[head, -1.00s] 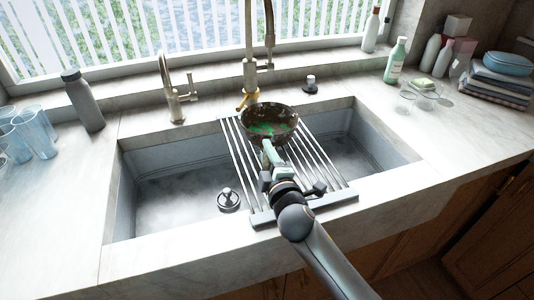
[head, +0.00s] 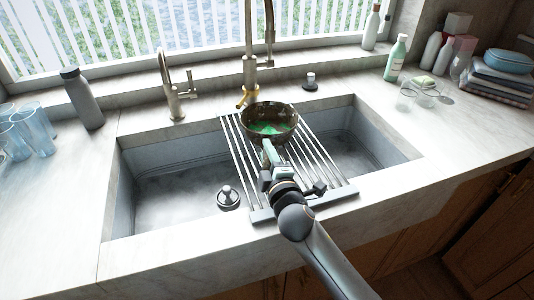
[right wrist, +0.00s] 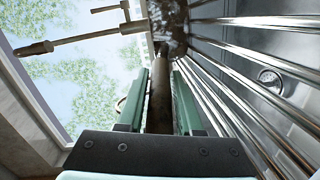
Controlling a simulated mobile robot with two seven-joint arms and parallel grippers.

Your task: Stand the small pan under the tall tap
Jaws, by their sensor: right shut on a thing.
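The small pan (head: 284,119), dark and mottled with green inside, is over the back part of the metal drying rack (head: 315,205). It looks about level; I cannot tell whether its base touches the bars. The tall tap (head: 249,72) rises just behind it, its upper part cut off by the frame. My right gripper (head: 268,148) is shut on the pan handle, which points toward me. In the right wrist view, the handle (right wrist: 160,95) lies between the green fingers (right wrist: 159,85), with the pan (right wrist: 172,22) beyond. My left gripper is not in view.
The rack spans the double sink (head: 165,190). A shorter tap (head: 172,95) is at back left. A grey bottle (head: 82,98) and glasses (head: 35,130) stand left. A green bottle (head: 395,60), glass cups (head: 420,93) and folded cloths (head: 500,82) are right.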

